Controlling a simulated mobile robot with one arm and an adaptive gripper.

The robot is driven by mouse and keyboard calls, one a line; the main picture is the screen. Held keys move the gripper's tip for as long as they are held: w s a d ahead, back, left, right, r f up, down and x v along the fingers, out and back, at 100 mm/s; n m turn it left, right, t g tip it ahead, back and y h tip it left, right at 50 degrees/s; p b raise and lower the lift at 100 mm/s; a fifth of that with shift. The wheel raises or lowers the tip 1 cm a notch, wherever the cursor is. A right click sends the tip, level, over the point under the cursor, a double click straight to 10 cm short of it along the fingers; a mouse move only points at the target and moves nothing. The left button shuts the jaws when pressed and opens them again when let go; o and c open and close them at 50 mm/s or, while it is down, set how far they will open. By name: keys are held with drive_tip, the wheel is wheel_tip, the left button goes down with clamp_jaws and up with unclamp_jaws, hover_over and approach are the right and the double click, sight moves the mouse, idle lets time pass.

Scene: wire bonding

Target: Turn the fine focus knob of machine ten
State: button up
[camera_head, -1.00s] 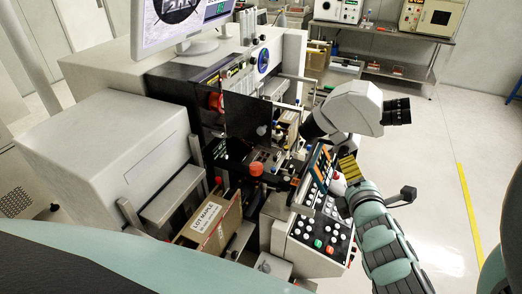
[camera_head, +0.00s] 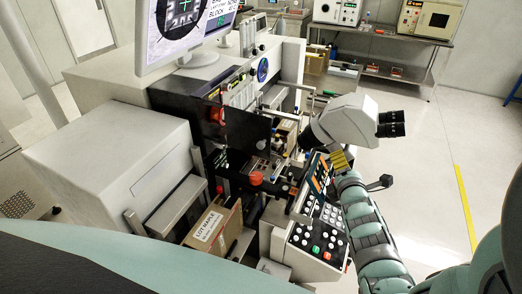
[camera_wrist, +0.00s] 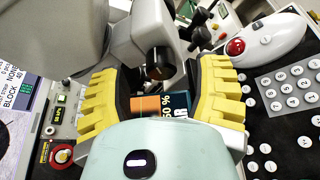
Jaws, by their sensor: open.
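The bonding machine's grey-white microscope (camera_head: 338,120) stands over the work area with black eyepieces (camera_head: 391,124) pointing right. In the wrist view a black round knob (camera_wrist: 160,66) sits on the microscope's body, just beyond my gripper. I cannot read a label that confirms it as the fine focus knob or the machine as number ten. My gripper (camera_wrist: 158,96), with yellow ribbed fingers, is open. The knob is roughly centred between the fingers in the picture, and contact is not visible.
A control panel (camera_head: 318,242) with white, green and red buttons lies below my gripper. A white mouse-like control with a red button (camera_wrist: 262,42) is at right. Open floor (camera_head: 425,170) lies right.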

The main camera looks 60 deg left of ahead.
drive_tip(key=shift+x, duration=0.75)
drive_tip(key=shift+f, duration=0.1)
drive_tip(key=shift+c, duration=0.3)
clamp_jaws()
